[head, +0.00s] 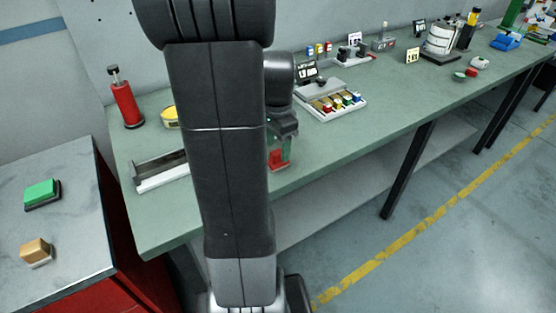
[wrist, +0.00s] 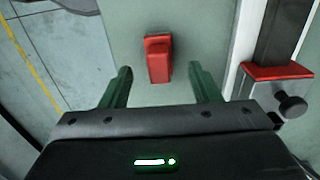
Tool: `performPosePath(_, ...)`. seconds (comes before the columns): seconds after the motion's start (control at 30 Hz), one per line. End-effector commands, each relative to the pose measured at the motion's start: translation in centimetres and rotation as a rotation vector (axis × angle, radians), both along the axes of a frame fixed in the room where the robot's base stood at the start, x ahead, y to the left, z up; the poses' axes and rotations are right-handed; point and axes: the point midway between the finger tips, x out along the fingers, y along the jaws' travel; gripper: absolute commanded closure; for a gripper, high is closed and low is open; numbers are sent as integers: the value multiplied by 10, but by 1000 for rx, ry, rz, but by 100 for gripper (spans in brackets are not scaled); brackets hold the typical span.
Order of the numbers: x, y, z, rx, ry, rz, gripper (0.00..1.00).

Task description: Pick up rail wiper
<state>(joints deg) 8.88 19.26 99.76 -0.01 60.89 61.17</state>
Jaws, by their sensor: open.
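A small red block with a raised end, apparently the rail wiper (wrist: 158,62), lies on the green bench top in the wrist view. My gripper (wrist: 160,78) is open, with one green finger on each side of the block in the picture. A clear gap shows between each finger and the block, and no contact is visible. In the head view the red block (head: 277,158) shows under my gripper (head: 281,145), partly covered by it and my arm.
A rail with a red end piece (wrist: 280,72) and a dark knob (wrist: 292,105) lies right of the block in the wrist view. In the head view, a tray of coloured pieces (head: 335,108) stands farther right. A red bottle (head: 126,104) stands at the back left.

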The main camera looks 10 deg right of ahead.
Motion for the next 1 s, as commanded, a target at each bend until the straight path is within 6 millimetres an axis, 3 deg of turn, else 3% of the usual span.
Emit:
performPosePath(0.3, -2, -1, -44, 1, 4, 0, 44)
performPosePath(0.57, -1, 0, -47, 1, 1, 0, 44)
performPosePath(0.83, -1, 0, -47, 1, 1, 0, 93)
performPosePath(1.0, -1, 0, -47, 1, 1, 0, 93)
